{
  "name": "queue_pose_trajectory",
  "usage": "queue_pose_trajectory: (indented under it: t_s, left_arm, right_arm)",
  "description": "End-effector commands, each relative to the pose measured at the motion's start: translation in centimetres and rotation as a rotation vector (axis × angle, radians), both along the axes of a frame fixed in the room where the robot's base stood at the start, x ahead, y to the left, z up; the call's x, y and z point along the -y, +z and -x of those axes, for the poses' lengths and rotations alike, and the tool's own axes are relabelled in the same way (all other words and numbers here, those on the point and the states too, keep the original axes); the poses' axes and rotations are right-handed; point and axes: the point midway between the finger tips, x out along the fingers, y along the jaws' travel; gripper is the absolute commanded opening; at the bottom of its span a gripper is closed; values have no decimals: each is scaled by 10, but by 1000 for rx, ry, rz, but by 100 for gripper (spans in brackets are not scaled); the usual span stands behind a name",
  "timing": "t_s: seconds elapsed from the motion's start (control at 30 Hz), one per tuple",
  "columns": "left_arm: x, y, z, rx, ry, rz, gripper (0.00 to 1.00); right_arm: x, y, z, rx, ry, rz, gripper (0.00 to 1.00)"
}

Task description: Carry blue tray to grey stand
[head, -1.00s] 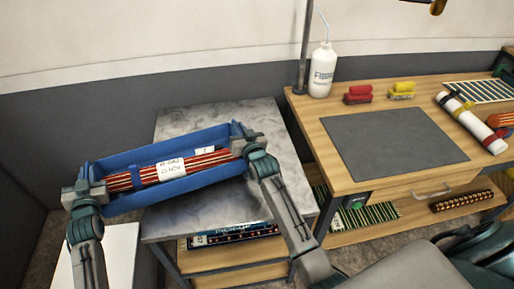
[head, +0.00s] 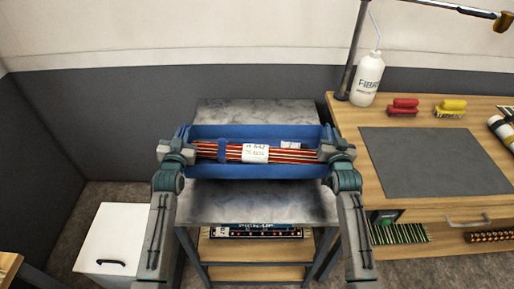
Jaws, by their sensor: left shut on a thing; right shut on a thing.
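The blue tray (head: 240,170) is held level between my two grippers, in front of and over the grey stone-look top of the stand (head: 256,208). Red and cream striped rods with white labels lie in the tray. My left gripper (head: 181,151) is shut on the tray's left end. My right gripper (head: 331,150) is shut on its right end. Whether the tray's underside touches the stand top cannot be told. The tray hides the middle of the top.
A wooden workbench (head: 455,190) with a grey mat (head: 420,160) stands close on the right. A white lidded bin (head: 115,238) stands at lower left. The stand's lower shelf holds a dark box (head: 255,231).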

Motion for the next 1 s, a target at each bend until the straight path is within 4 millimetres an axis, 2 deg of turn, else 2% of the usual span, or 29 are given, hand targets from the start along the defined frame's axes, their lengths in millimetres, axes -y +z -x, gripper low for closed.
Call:
queue_pose_trajectory:
  t_s: [0.37,1.0]
  left_arm:
    - [0,-7,0,2,1,-2,0]
    - [0,-39,0,2,1,-2,0]
  right_arm:
    - [0,-4,-1,6,0,-1,0]
    - [0,-37,-1,6,0,-1,0]
